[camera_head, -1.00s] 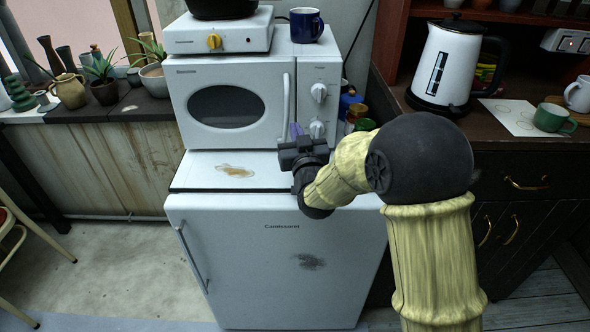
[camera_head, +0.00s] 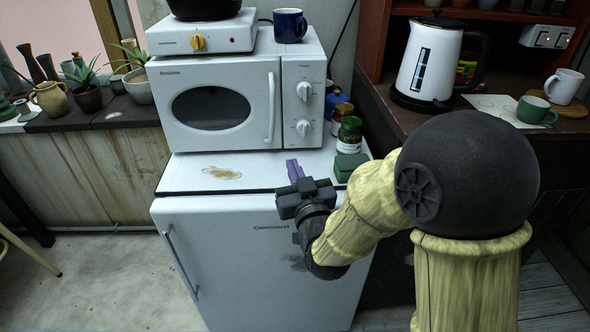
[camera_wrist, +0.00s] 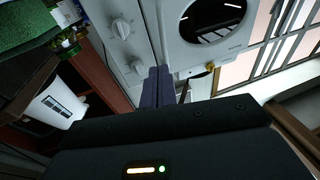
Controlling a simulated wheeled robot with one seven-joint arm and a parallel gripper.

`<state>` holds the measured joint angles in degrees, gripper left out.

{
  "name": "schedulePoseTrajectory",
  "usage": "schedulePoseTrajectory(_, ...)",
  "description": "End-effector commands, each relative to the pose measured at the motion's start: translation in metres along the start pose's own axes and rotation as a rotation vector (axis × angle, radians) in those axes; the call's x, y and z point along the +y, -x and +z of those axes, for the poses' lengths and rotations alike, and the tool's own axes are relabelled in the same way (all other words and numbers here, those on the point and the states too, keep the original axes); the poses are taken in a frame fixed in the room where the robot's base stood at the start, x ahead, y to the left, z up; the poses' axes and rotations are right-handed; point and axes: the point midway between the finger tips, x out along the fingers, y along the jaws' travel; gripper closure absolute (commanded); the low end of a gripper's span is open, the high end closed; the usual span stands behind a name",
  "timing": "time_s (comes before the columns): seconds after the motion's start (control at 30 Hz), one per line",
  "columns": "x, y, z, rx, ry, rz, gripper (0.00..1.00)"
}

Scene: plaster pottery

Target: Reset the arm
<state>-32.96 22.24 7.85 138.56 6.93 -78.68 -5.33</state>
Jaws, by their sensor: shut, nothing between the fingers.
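My gripper (camera_head: 294,170) shows in the head view over the front part of the fridge top, its purple fingers pointing toward the microwave. The fingers are together and hold nothing. In the wrist view the shut fingers (camera_wrist: 158,87) point toward the microwave (camera_wrist: 190,30), which appears rotated. My arm comes in from the right of the head view and is bent at a large dark joint. The fingers look apart from the microwave in the head view.
The white microwave (camera_head: 222,105) stands on the fridge (camera_head: 250,250), with a hot plate (camera_head: 200,36) and blue mug (camera_head: 290,25) on top. Jars (camera_head: 349,135) and a green sponge (camera_head: 350,166) sit right of my gripper. A kettle (camera_head: 436,62) and green cup (camera_head: 535,110) stand on the right counter.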

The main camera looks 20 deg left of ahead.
Motion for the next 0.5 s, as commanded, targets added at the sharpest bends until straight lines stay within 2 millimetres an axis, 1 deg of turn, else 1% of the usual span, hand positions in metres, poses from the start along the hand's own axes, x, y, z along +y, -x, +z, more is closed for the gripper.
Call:
schedulePoseTrajectory(0.23, 0.001, 0.0, 0.0, 0.0, 0.0, 0.001, 1.0)
schedulePoseTrajectory(0.3, 0.004, 0.0, 0.001, -0.007, 0.001, 0.006, 1.0)
schedulePoseTrajectory(0.37, 0.011, 0.0, 0.003, -0.024, 0.003, 0.016, 1.0)
schedulePoseTrajectory(0.47, 0.029, 0.003, 0.011, -0.091, 0.006, 0.044, 1.0)
schedulePoseTrajectory(0.5, 0.038, 0.005, 0.016, -0.131, 0.007, 0.057, 1.0)
